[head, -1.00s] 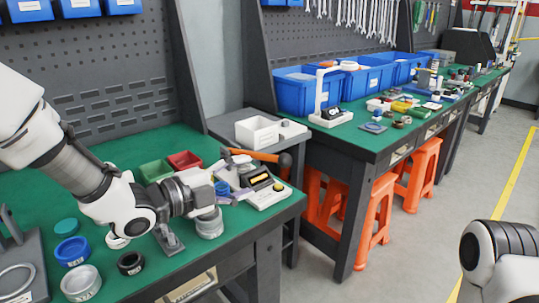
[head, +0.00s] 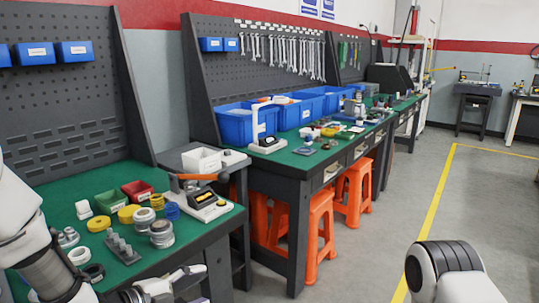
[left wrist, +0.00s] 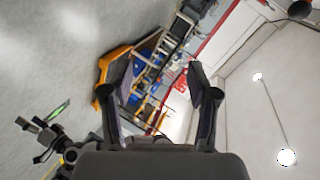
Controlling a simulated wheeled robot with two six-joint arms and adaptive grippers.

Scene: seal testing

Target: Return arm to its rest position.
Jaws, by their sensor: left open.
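My left arm comes in at the lower left of the head view. Its gripper (head: 190,282) is low at the bottom edge of that view, in front of the green bench's near edge, partly cut off. In the left wrist view the two dark fingers (left wrist: 160,95) stand apart with nothing between them. That view shows grey floor, an orange-edged structure and a pale wall, all tilted. Part of my right arm shows at the lower right of the head view, but its gripper is out of frame.
Orange stools (head: 318,235) stand under the farther bench. Floor between that bench and the yellow line (head: 425,225) is clear.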

